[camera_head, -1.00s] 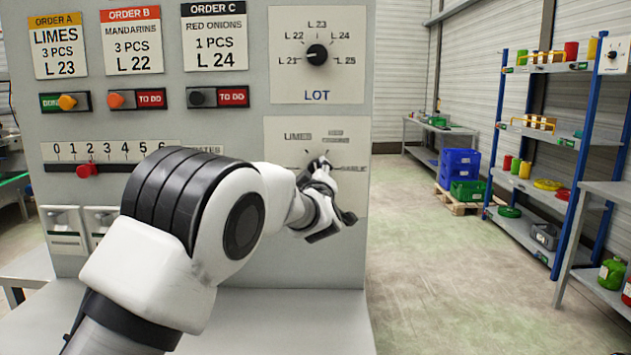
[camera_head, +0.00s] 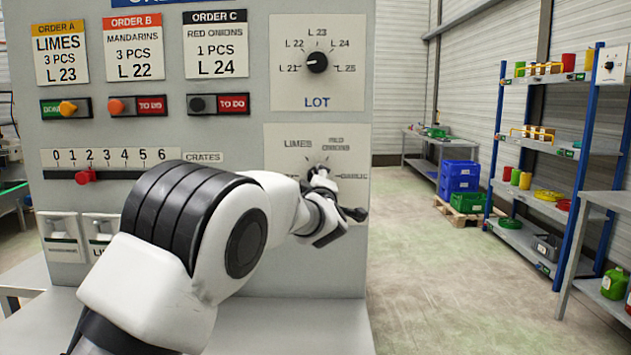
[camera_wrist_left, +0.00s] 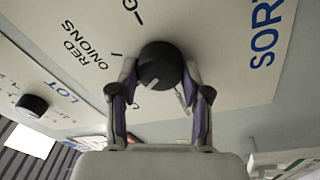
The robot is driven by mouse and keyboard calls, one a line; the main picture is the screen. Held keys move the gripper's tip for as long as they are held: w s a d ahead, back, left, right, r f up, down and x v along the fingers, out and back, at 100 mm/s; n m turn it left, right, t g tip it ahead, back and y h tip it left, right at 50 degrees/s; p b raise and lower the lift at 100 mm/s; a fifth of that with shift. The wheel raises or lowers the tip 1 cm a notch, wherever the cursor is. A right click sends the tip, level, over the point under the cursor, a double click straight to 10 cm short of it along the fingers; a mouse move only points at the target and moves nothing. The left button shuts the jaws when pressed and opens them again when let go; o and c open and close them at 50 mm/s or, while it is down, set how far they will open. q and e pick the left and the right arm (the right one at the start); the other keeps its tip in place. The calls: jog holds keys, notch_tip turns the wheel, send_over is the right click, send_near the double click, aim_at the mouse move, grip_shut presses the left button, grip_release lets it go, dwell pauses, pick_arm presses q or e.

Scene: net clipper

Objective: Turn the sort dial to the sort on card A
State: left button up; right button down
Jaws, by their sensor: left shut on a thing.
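Card A (camera_head: 61,52) at the panel's top left reads LIMES, 3 PCS, L 23. The black sort dial (camera_wrist_left: 160,66) sits on a white plate (camera_head: 280,190) at the panel's lower right, labelled LIMES, RED ONIONS and GARLIC. My left gripper (camera_head: 320,185) is at this dial; in the left wrist view its fingers (camera_wrist_left: 158,78) are shut on the dial from both sides. The dial's white mark faces lower left there, away from the GARLIC and RED ONIONS lines. The LIMES label is hidden in that view. My right gripper is out of view.
The lot dial (camera_head: 317,62) is above the sort plate. Order switches (camera_head: 218,104) and a crates slider (camera_head: 86,176) are to the left. My left arm covers part of the lower panel. Right of the panel are open floor, blue crates (camera_head: 459,176) and a shelf rack (camera_head: 545,145).

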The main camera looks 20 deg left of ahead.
pick_arm(q)
jog(key=o, duration=1)
jog(key=shift+d, duration=0.1)
jog(key=shift+o, duration=0.8)
jog(key=shift+w+d+f, duration=0.1)
jog(key=shift+w, duration=0.1)
jog(key=r+v, duration=0.1)
jog(key=v, duration=0.6)
jog(key=shift+s+f, duration=0.25)
jog(key=shift+f, duration=0.3)
jog(key=shift+f, duration=0.1)
